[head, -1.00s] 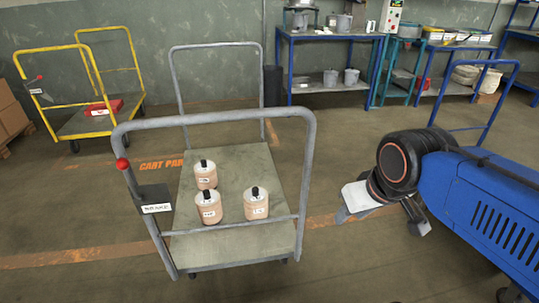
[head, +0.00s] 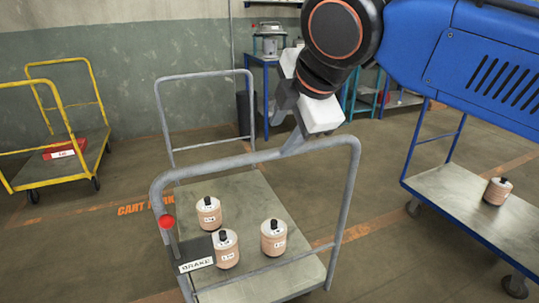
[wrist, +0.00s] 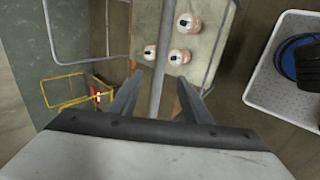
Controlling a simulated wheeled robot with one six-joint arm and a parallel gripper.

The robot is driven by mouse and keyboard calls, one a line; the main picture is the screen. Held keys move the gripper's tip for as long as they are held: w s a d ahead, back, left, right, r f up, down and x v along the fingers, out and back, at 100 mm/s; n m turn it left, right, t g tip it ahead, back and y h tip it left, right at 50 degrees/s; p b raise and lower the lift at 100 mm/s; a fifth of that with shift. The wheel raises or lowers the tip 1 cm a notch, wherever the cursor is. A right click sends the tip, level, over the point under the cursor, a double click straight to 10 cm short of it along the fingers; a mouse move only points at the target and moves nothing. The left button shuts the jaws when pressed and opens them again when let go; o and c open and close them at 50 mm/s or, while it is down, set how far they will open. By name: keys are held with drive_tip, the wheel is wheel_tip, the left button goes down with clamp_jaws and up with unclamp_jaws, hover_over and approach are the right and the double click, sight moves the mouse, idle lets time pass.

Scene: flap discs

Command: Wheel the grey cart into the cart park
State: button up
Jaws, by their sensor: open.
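The grey cart (head: 240,285) stands in front of me, with three pinkish canisters (head: 226,250) with black tops on its deck. Its near push handle (head: 205,170) faces me. A red brake knob (head: 166,221) and a plate marked BRAKE (head: 197,264) are at the handle's left side. My gripper (head: 289,136) is open at the handle's top bar. In the wrist view the bar (wrist: 160,65) runs between the two fingers (wrist: 158,98); I cannot tell whether it touches them. Orange floor lettering (head: 140,208), partly hidden by the cart, marks the cart park.
A yellow cart (head: 75,165) with a red box (head: 60,150) stands at the left. A blue cart (head: 455,215) with one canister (head: 497,191) stands at the right. Blue benches (head: 262,85) line the back wall. Floor between the yellow and grey carts is clear.

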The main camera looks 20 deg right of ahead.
sight(271, 152)
drive_tip(key=x, duration=1.1)
drive_tip(key=shift+w+f, duration=0.2)
drive_tip(key=shift+c, duration=0.4)
clamp_jaws()
drive_tip(key=shift+r, duration=0.1)
idle(1.0)
